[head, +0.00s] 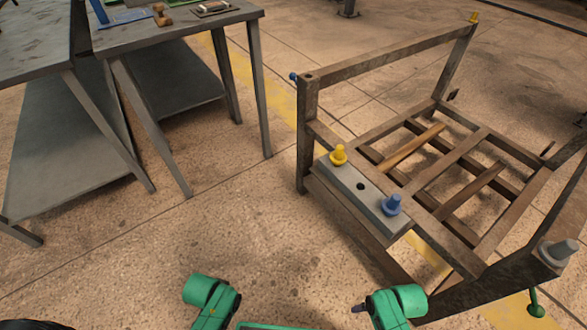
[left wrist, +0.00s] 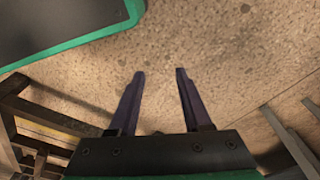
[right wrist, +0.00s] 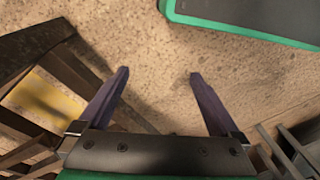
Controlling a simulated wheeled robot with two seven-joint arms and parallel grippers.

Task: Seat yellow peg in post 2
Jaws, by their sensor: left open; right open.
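A yellow peg (head: 338,154) stands upright in the grey block (head: 373,193) on the near side of the rack. A blue peg (head: 392,204) stands in the same block, with an empty hole (head: 360,186) between them. The rack's left corner post (head: 308,90) has an open top. Another yellow peg (head: 473,17) tops the far post. No number marks post 2. My left gripper (left wrist: 160,72) is open and empty over the floor. My right gripper (right wrist: 158,74) is open and empty. Both arms are low in the head view, apart from the pegs.
A blue knob (head: 293,76) sticks out beside the left corner post. A grey peg (head: 559,250) and a green pin (head: 536,302) are at the near right corner. A grey table (head: 180,25) with small items stands at the back left. Floor between is clear.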

